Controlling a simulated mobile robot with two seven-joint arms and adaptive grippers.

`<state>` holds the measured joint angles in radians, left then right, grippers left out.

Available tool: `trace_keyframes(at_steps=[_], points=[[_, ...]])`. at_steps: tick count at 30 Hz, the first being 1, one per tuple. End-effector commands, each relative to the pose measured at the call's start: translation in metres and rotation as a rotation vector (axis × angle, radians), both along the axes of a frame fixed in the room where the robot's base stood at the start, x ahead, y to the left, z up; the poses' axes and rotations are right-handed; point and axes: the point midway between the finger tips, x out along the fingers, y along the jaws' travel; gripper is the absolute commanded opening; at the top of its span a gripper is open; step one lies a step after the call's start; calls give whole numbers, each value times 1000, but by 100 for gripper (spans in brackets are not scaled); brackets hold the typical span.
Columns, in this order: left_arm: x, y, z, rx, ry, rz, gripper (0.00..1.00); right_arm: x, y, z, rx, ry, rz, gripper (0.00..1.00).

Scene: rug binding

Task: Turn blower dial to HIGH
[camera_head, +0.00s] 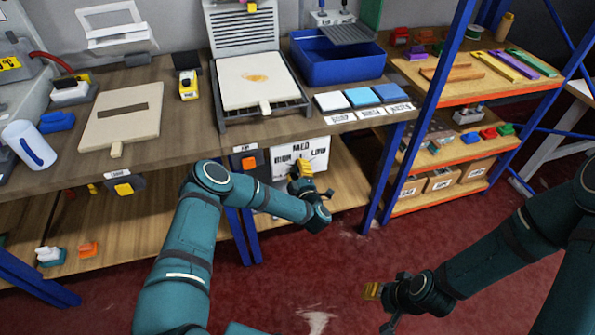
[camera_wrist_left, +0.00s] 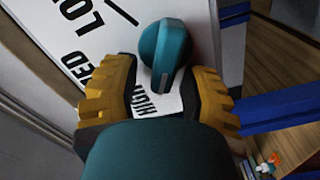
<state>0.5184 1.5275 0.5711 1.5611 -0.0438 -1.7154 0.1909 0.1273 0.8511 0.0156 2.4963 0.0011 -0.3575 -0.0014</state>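The white blower panel (camera_head: 316,158) with the words HIGH, MED and LOW is under the bench edge in the head view. In the left wrist view, the panel (camera_wrist_left: 106,42) carries a round teal dial (camera_wrist_left: 166,50) with a raised ridge. The ridge's lower end lies towards the word HIGH; I cannot tell its pointing end. My left gripper (camera_head: 303,172) is at the panel and hides the dial in the head view. Its yellow fingers (camera_wrist_left: 168,85) are spread, with the dial between and just beyond the tips; contact is unclear. My right gripper (camera_head: 376,296) is away over the red floor.
The bench (camera_head: 190,130) holds a screen frame, a press and a blue bin (camera_head: 335,70) above the panel. A blue post (camera_head: 240,225) stands left of the panel, and a blue-framed shelf (camera_head: 425,100) stands right.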

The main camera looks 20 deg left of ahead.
Motion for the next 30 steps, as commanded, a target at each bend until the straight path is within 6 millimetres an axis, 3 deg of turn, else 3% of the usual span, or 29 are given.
trace_keyframes(at_steps=[14,26,30], points=[[-10,-8,-2,-2,4,-3,48,0,0,0,0,0,0,47],[-80,-55,-3,-2,7,-5,48,0,0,0,0,0,0,47],[-89,-62,-9,-7,18,-13,48,0,0,0,0,0,0,47]])
